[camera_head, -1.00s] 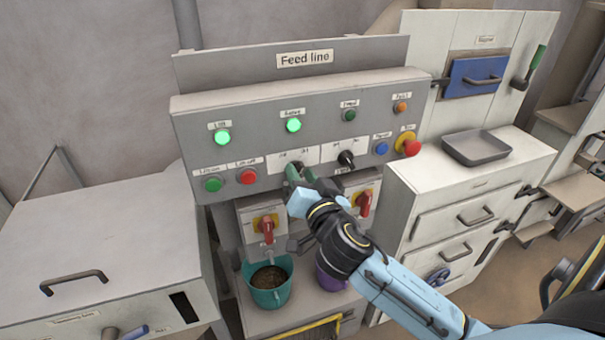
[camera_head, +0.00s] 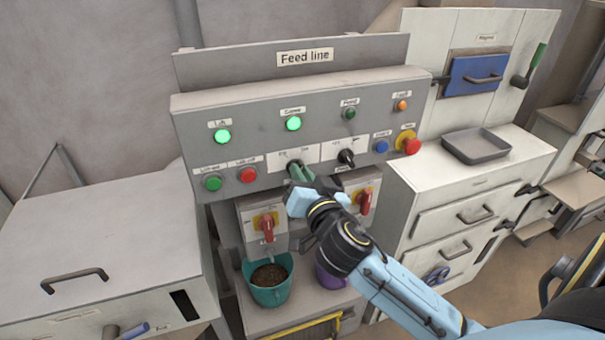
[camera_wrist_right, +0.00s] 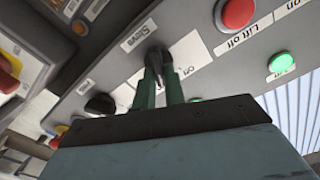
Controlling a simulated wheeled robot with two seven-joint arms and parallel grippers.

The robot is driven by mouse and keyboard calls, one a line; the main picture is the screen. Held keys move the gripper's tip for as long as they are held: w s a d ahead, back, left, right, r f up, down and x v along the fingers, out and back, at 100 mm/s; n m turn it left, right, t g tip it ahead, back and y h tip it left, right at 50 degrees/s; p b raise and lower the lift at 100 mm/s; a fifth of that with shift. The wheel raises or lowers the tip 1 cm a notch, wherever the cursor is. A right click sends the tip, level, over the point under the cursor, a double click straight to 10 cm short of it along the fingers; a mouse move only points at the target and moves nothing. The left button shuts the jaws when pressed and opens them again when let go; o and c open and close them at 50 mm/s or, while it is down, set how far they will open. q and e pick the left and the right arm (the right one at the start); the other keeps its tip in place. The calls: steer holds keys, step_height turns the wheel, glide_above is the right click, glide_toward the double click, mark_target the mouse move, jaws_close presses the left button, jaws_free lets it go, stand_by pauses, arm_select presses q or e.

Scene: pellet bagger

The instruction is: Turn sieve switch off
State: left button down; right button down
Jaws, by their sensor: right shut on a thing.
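The sieve switch (camera_wrist_right: 152,55) is a black rotary knob on a white plate, with a "Sieve" label beside it in the right wrist view. My right gripper (camera_head: 297,172) reaches the panel from the lower right, and its green fingers (camera_wrist_right: 160,88) are shut on the knob. In the head view the fingers partly hide the knob. The sieve lamp (camera_head: 293,124) above it glows green. My left gripper is not in view.
A second black knob (camera_head: 346,158) sits just right. Green (camera_head: 213,183) and red (camera_head: 248,175) lift buttons are left, and a red mushroom button (camera_head: 412,146) is right. Red-handled switches (camera_head: 267,227) and a teal bucket (camera_head: 268,295) are below.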

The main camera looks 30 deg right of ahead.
steer(key=n+p, duration=0.1)
steer(key=n, duration=0.2)
steer(key=n+p, duration=0.1)
steer(key=n, duration=0.3)
steer(key=n+p, duration=0.1)
steer(key=n, duration=0.2)
steer(key=shift+w+a+n, duration=0.1)
steer(key=shift+a+n, duration=0.2)
steer(key=shift+n, duration=0.1)
stand_by(0.4)
steer(key=c, duration=1.5)
jaws_free()
steer(key=shift+o, duration=0.2)
